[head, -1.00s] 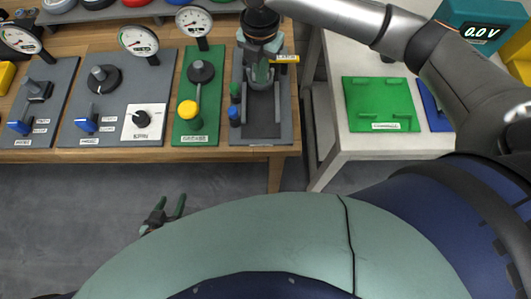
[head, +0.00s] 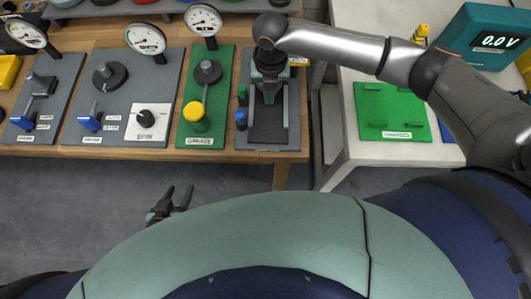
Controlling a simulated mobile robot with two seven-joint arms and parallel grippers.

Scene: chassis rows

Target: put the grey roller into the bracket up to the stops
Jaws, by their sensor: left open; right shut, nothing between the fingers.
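My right gripper (head: 269,91) is shut, with nothing seen between its fingers. It points down over the rear part of a dark grey panel with a raised channel between two side rails (head: 285,125), perhaps the bracket. The wrist hides the rear of this panel, so I cannot tell whether fingers and panel touch. I cannot make out the grey roller; it may be hidden under my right wrist. My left gripper (head: 178,197) is open and empty, low over the floor in front of the wooden bench, its two green fingers apart.
Left of the channel panel stand a green panel (head: 196,142) with a yellow knob, and grey panels with dials, blue switches and gauges (head: 146,39). Across a gap, a pale table (head: 350,115) holds a green plate (head: 390,110) and a teal 0.0 V meter (head: 487,42).

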